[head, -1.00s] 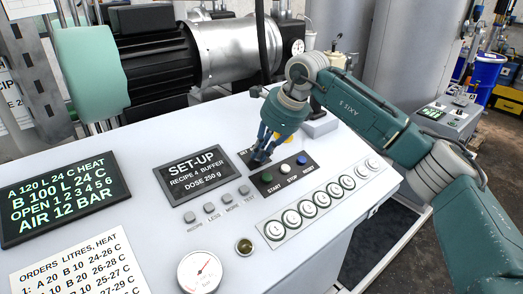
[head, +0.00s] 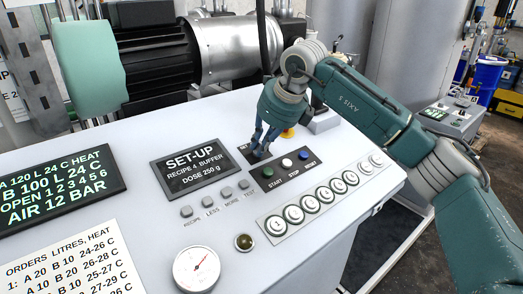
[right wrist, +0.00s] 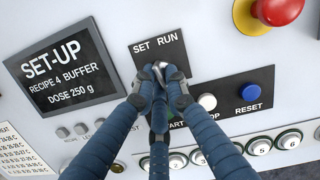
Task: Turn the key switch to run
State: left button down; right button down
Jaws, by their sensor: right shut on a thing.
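The key switch (right wrist: 158,66) sits on a dark plate marked SET and RUN (right wrist: 147,49) in the right wrist view. Only a small pale metal part of it shows between the fingertips. The way it points is hard to tell. My right gripper (right wrist: 159,76) is shut on it, with the blue fingers reaching in from below. In the head view my right gripper (head: 259,150) points down at the same plate, and its fingers hide most of the switch. My left gripper is in neither view.
START, STOP and RESET buttons (head: 287,163) lie just below the switch. A row of numbered round buttons (head: 322,195) lies nearer. A SET-UP screen (head: 192,165) is to the left. A red emergency button (right wrist: 277,10) on yellow is up and right.

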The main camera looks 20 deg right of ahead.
jog(key=m+b, duration=0.2)
jog(key=m, duration=0.3)
jog(key=shift+w+a+m+h+b, duration=0.1)
jog(key=shift+a+m+h+b, duration=0.05)
jog(key=shift+m+h+b, duration=0.2)
jog(key=m+h+b, duration=0.1)
jog(key=m, duration=0.4)
jog(key=shift+w+r+m+b, duration=0.1)
jog(key=shift+r+m+b, duration=0.05)
jog(key=shift+m+b, duration=0.2)
jog(key=c, duration=1.8)
grip_release()
jog(key=shift+o, duration=0.2)
jog(key=shift+r, duration=0.1)
jog(key=v, duration=1.1)
jog(key=shift+s+r, duration=0.25)
jog(key=shift+r, duration=0.1)
